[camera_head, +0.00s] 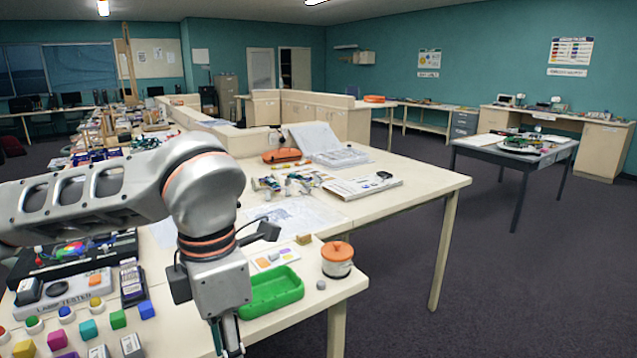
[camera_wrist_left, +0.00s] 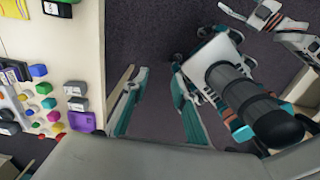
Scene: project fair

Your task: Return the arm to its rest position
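My left arm reaches in from the left in the head view and bends down in front of the table's near edge. Its gripper (camera_head: 229,338) shows only in part at the bottom of that view, left of and below the green tray. In the left wrist view the fingers of the left gripper (camera_wrist_left: 154,78) stand apart, with nothing between them but dark floor beyond. The gripper is beside the table (camera_wrist_left: 88,45), not over its top.
The near table holds a green tray (camera_head: 272,290), an orange-lidded jar (camera_head: 337,260), a lamp tester (camera_head: 65,292) and several coloured blocks and buttons. A longer table (camera_head: 425,180) stands behind. The carpet (camera_head: 475,280) on the right is clear.

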